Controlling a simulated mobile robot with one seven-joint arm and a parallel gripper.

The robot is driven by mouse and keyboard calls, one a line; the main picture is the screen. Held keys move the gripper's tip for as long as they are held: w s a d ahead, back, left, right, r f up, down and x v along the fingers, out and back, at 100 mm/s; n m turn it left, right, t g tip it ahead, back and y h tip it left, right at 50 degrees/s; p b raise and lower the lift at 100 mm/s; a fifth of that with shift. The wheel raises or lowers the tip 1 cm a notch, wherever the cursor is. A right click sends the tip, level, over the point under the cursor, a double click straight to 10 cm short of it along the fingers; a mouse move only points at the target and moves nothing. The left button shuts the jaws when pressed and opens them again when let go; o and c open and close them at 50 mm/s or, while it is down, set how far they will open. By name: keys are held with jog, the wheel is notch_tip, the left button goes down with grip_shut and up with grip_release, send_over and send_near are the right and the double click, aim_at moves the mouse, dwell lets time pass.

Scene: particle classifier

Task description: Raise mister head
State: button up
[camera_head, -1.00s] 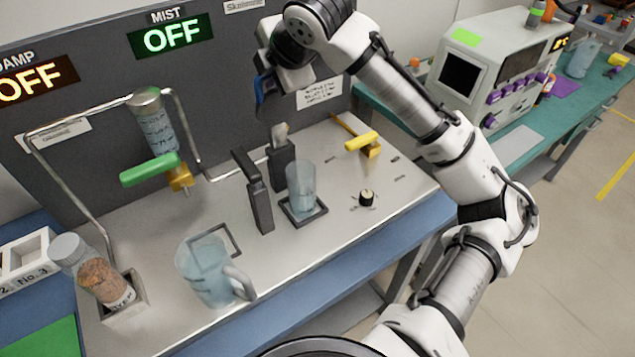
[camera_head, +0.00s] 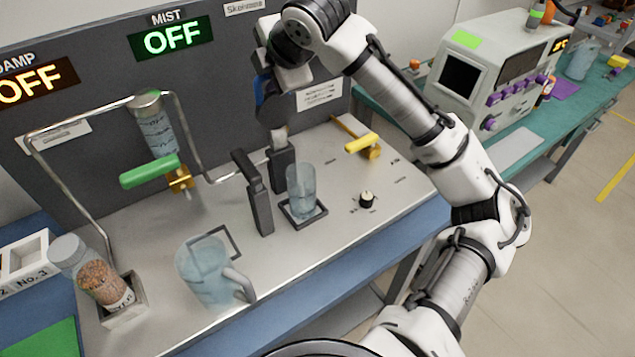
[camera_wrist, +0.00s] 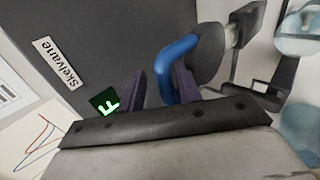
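The mister head is a dark grey rounded piece (camera_wrist: 208,58) with a curved blue handle (camera_wrist: 181,50) in the wrist view. In the head view my gripper (camera_head: 264,90) is in front of the dark panel, above the black posts. The grey head (camera_head: 273,112) shows just below it, above the rear black post (camera_head: 281,165). The grip itself is partly hidden there. The MIST display (camera_head: 172,37) reads OFF.
A clear beaker (camera_head: 302,190) stands in a square frame beside the posts. A clear jug (camera_head: 205,270), a jar of brown grains (camera_head: 100,280), a green-handled valve (camera_head: 150,171), a yellow lever (camera_head: 362,143) and a black knob (camera_head: 366,199) are on the metal bench.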

jog(key=p+v, duration=0.2)
jog(key=v, duration=0.4)
jog(key=shift+p, duration=0.35)
jog(key=shift+s+d, duration=0.1)
jog(key=shift+s, duration=0.05)
dwell(0.3)
